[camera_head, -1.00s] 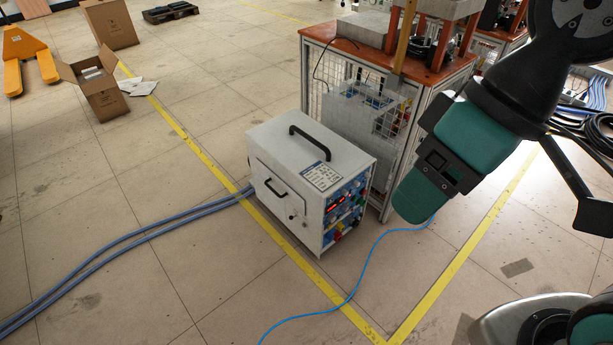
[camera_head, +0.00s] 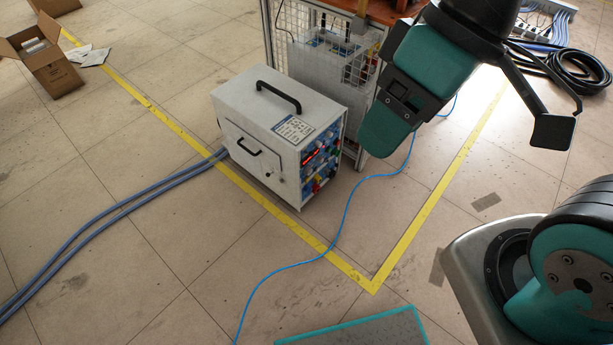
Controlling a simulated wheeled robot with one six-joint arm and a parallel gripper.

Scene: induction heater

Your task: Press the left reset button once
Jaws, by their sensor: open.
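The induction heater (camera_head: 240,119) is a pale box with a black top handle, left of center in the head view. Its control panel (camera_head: 321,163) faces right, with a red-lit display, blue knobs and small colored parts. The reset buttons are too small to tell apart, so I cannot pick out the left one. My gripper (camera_head: 550,130) is at upper right; one dark finger with a flat pad shows, spread out and empty. The other finger seems hidden by my teal arm. My gripper is apart from the panel, to its right and nearer the camera.
A caged bench (camera_head: 315,40) stands behind the heater. Blue-grey hoses (camera_head: 110,213) run left from it, and a thin blue cable (camera_head: 345,220) crosses the floor. Yellow tape (camera_head: 425,215) marks the floor. Cardboard boxes (camera_head: 50,70) stand at upper left; black cables (camera_head: 560,65) lie at right.

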